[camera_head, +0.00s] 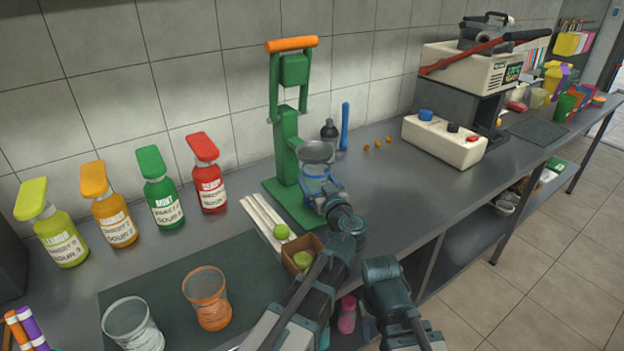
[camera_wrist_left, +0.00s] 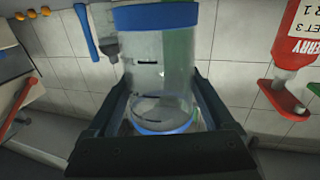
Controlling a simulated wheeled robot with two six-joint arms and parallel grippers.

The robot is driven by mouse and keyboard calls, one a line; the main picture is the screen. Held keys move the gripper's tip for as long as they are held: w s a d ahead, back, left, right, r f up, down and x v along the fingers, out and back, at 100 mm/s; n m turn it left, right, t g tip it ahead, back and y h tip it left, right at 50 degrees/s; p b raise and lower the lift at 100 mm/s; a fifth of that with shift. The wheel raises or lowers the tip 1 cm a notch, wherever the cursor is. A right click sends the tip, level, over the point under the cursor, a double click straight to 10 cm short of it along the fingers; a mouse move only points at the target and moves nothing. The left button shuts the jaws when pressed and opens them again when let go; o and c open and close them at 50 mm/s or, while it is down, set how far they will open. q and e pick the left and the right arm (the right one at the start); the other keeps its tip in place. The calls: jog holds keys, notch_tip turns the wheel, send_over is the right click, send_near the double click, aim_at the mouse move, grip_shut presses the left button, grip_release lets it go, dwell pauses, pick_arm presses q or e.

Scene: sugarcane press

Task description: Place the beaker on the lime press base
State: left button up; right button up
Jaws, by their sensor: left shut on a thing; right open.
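The lime press is a tall green stand with an orange handle (camera_head: 291,44), upright against the wall in the head view. Its flat green base (camera_head: 283,205) lies on the counter. My left gripper (camera_head: 322,197) is shut on the clear beaker with blue bands (camera_head: 315,172), at the right side of the press over the base area. I cannot tell whether the beaker touches the base. In the left wrist view the beaker (camera_wrist_left: 160,62) sits between the two dark fingers. My right arm shows at lower centre, but its fingertips are not visible.
Several sauce bottles (camera_head: 162,195) stand left of the press. White sticks (camera_head: 262,216), a lime (camera_head: 281,231) and a brown box (camera_head: 290,262) lie nearby. Two glasses (camera_head: 207,299) stand in front. A blue rod (camera_head: 345,126) and white machine (camera_head: 440,142) are to the right.

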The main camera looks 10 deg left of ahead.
pick_arm(q)
jog(key=shift+f+b, duration=0.55)
jog(key=shift+f, duration=0.1)
jog(key=o, duration=1.1)
jog(key=shift+r, duration=0.2)
